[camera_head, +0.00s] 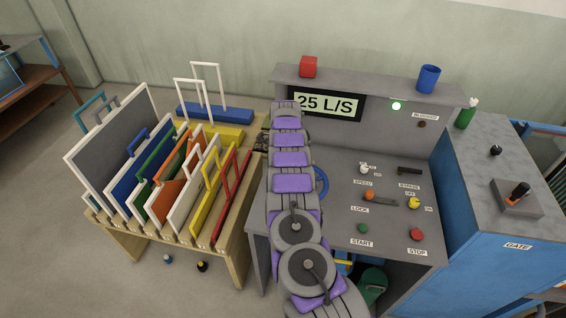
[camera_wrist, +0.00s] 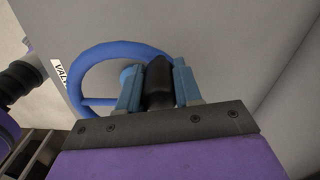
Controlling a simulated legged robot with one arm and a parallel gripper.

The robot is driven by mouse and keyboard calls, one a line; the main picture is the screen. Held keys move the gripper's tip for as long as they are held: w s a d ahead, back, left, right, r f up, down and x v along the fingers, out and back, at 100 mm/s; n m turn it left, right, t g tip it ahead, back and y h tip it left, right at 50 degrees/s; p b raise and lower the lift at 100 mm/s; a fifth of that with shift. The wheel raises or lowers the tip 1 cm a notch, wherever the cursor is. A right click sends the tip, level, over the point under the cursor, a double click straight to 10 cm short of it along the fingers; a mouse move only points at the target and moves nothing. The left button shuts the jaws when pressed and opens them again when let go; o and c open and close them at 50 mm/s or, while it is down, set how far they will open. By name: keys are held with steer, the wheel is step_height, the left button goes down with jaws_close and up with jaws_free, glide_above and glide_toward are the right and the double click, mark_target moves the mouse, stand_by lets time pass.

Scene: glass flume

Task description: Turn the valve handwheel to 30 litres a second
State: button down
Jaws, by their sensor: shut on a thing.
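The blue valve handwheel (camera_wrist: 88,62) fills the upper left of the wrist view, mounted on a grey panel. My gripper (camera_wrist: 158,85) is at the right side of its rim. Its two blue fingers are shut on a black handle (camera_wrist: 158,72) at the wheel's edge. In the head view only a small arc of the handwheel (camera_head: 322,182) shows beside my arm, which hides the rest and my gripper. The display (camera_head: 326,103) on the console reads 25 L/S.
The grey console (camera_head: 345,200) carries START (camera_head: 362,228) and STOP (camera_head: 417,234) buttons and several small controls. A wooden rack (camera_head: 233,237) of coloured panels stands close on the left. A blue cabinet (camera_head: 460,215) stands on the right.

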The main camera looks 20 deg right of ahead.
steer(key=shift+d, duration=0.1)
steer(key=c, duration=0.8)
jaws_free()
steer(key=shift+d, duration=0.1)
steer(key=shift+w+r+p, duration=0.15)
steer(key=shift+r+p, duration=0.9)
steer(key=shift+r, duration=7.55)
